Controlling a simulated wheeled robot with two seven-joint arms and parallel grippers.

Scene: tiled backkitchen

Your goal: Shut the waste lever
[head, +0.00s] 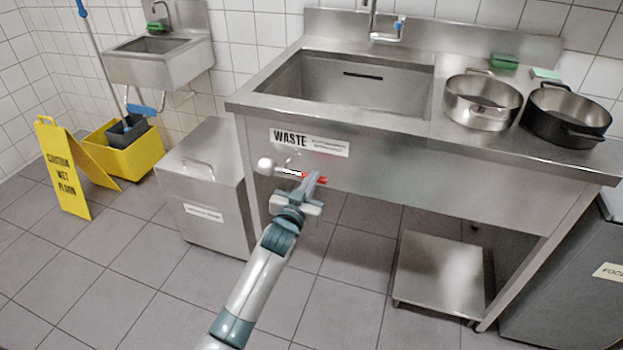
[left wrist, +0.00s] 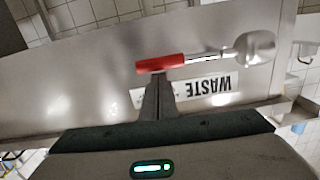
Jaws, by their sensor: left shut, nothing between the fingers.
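The waste lever is mounted on the front panel of the steel sink, below the WASTE label (head: 290,137). It has a round metal knob (head: 265,165), a metal rod and a red handle (head: 322,180). It lies roughly level, with the knob on the left and the red end on the right. In the left wrist view, the red handle (left wrist: 162,63) sits at the fingertips, and the knob (left wrist: 255,48) is to the right. My left gripper (head: 312,182) is shut and empty, its fingertips at the red handle; I cannot tell whether they touch. My right gripper is not in view.
The sink rim (head: 245,105) overhangs the lever. A steel box (head: 205,170) stands left of it on the floor. A yellow wet-floor sign (head: 65,170) and a mop bucket (head: 135,155) are farther left. Two pots (head: 482,112) stand on the counter. A low shelf (head: 440,265) is beneath.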

